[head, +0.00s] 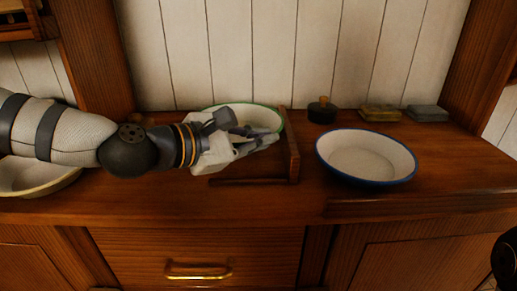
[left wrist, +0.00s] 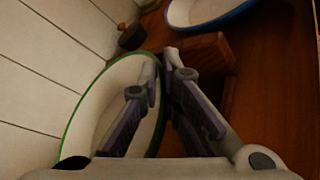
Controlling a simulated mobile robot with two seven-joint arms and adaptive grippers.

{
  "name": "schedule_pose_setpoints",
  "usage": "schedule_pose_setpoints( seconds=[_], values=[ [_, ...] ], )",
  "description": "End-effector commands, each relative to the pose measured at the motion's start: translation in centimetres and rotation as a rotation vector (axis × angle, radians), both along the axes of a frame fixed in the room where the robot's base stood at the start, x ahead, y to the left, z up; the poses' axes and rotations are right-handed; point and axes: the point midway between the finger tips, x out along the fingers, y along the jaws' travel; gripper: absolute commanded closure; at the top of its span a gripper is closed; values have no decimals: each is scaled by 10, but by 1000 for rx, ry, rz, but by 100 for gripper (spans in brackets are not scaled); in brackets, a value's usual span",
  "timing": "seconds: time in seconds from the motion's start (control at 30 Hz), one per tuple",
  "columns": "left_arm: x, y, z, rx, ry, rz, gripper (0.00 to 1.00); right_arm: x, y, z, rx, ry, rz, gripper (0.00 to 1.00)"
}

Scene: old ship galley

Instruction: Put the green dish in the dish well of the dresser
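The green dish (head: 262,113), white inside with a green rim, lies at the back of the dresser top, partly hidden by my left gripper. The dish well shows as a wooden right rail (head: 292,150) and a low front strip (head: 230,182); the dish is behind the strip and left of the rail. I cannot tell whether it rests fully on the bottom. My left gripper (head: 262,138) is at the dish's near right side. In the left wrist view its fingers (left wrist: 161,65) are close together on either side of the rim of the dish (left wrist: 92,110).
A blue-rimmed white dish (head: 366,158) stands right of the well. A dark lidded pot (head: 322,112), a yellowish block (head: 380,113) and a grey block (head: 427,113) stand along the back. A cream dish (head: 40,182) is at left, under my arm. The front right top is clear.

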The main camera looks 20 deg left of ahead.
Motion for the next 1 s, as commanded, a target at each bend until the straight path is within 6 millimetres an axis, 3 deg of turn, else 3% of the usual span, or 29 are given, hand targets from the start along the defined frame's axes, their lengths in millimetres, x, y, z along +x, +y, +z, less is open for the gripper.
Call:
schedule_pose_setpoints(
  seconds=[0.03,0.1,0.43,0.53,0.57,0.9,1.0],
  values=[
    [4,0,-32,0,27,-1,100,-15,0,-16,0,49,1,54],
    [6,0,-42,0,23,-2,100,-22,0,-24,1,73,3,54],
    [5,0,-36,0,7,-1,100,-20,0,-22,0,67,3,54],
    [5,0,-35,0,8,-1,77,-20,0,-22,0,66,3,54],
    [5,0,-35,0,8,-1,75,-20,0,-22,0,66,3,54],
    [4,1,-29,1,4,-1,75,-17,0,-19,0,58,4,54],
    [-7,10,-22,-1,2,1,75,-13,0,-14,0,43,2,54]
  ],
)
